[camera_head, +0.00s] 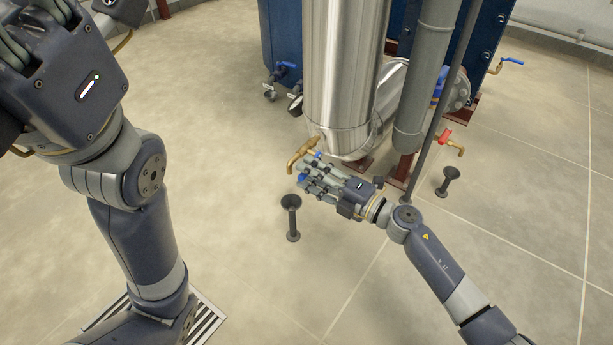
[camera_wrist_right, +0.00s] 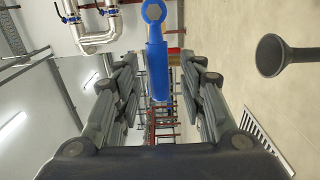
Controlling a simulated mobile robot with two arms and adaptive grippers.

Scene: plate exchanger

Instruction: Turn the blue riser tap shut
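The brass tap (camera_head: 297,157) sticks out low on the shiny steel riser, in the middle of the head view. Its blue lever (camera_wrist_right: 158,70) points toward the palm in the right wrist view. My right gripper (camera_head: 312,178) is at the tap in the head view and hides most of the lever. Its fingers stand apart on both sides of the lever in the wrist view (camera_wrist_right: 158,75), with a visible gap on each side. My left gripper (camera_head: 25,45) is cut off at the upper left, away from the tap; its fingertips do not show clearly.
A dark floor funnel (camera_head: 291,204) stands below the tap; another (camera_head: 450,178) stands at the right under a red-handled tap (camera_head: 445,137). A grey pipe (camera_head: 418,90) and thin dark rod stand right of the steel riser (camera_head: 340,60). Open floor lies left and in front.

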